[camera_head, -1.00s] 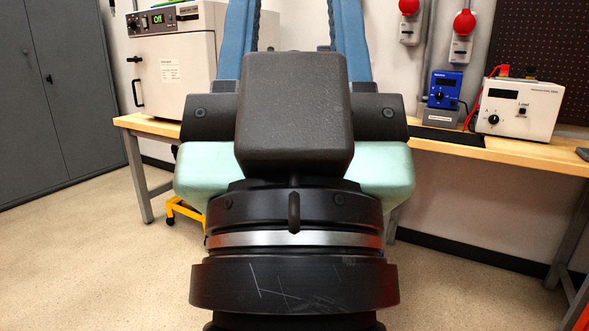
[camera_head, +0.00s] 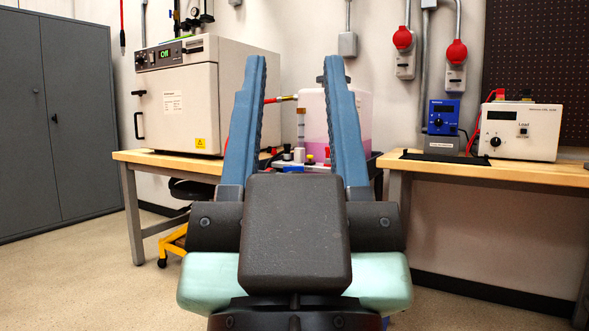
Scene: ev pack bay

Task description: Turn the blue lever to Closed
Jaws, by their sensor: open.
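My gripper (camera_head: 295,65) is in the middle of the view, its two long blue fingers pointing up and away from me. The fingers are apart and nothing is held between them. Beyond them stands a translucent tank (camera_head: 345,110) with pink liquid, partly hidden by the right finger. Small fittings with red, yellow, white and black parts (camera_head: 309,159) sit low in front of the tank, between the fingers. I cannot make out a blue lever; it may be hidden or too small to tell. My gripper appears to be short of the tank, touching nothing.
A white oven (camera_head: 180,95) stands on the left wooden bench (camera_head: 140,158). A blue instrument (camera_head: 443,117) and a white load unit (camera_head: 518,131) stand on the right bench (camera_head: 550,175). A grey cabinet (camera_head: 60,120) is at far left. Floor is clear at left.

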